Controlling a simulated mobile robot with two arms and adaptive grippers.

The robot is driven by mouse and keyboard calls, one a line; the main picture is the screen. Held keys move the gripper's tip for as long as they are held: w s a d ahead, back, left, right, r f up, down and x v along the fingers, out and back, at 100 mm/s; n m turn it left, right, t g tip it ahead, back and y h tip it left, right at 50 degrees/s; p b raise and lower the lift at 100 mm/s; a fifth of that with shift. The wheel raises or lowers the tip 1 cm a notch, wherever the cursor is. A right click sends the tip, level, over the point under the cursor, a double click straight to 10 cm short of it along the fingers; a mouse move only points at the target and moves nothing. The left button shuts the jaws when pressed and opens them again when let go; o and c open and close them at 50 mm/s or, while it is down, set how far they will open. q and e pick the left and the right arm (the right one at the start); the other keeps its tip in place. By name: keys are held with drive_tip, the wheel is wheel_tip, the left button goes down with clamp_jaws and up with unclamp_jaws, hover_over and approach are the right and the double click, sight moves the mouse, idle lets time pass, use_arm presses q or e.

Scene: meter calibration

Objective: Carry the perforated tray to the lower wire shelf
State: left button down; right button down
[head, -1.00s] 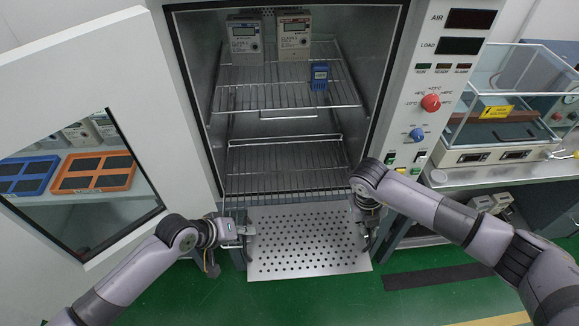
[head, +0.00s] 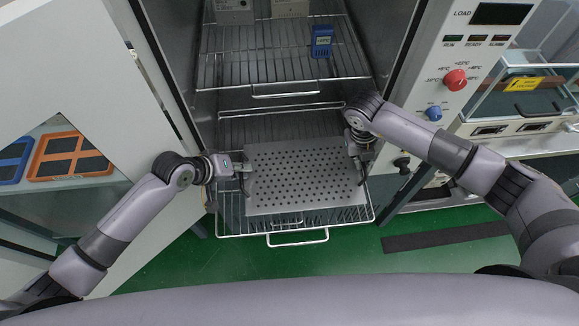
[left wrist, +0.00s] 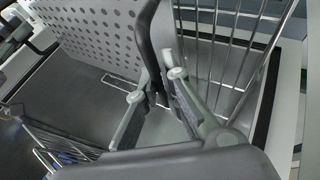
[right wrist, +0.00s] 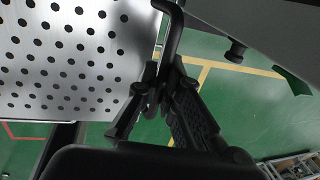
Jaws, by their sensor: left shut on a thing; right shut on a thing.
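The perforated tray (head: 303,178) is a flat silver plate with rows of round holes. In the head view it lies over the lower wire shelf (head: 345,217), whose front wires and front handle show past the tray's near edge. I cannot tell whether it touches the shelf or hangs just above it. My left gripper (head: 246,172) is shut on the tray's left handle. My right gripper (head: 361,160) is shut on the right handle, a dark bar seen in the right wrist view (right wrist: 172,38). The tray's holes also show in the left wrist view (left wrist: 95,22).
The upper wire shelf (head: 240,72) is above and behind, carrying a blue device (head: 321,41) and two meters cut by the frame. The open chamber door (head: 90,110) stands at the left. The control panel (head: 470,50) is at the right. Green floor lies below.

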use_arm(q)
drive_tip(key=shift+w+a, duration=0.1)
use_arm(e)
drive_tip(key=shift+w+d, duration=0.1)
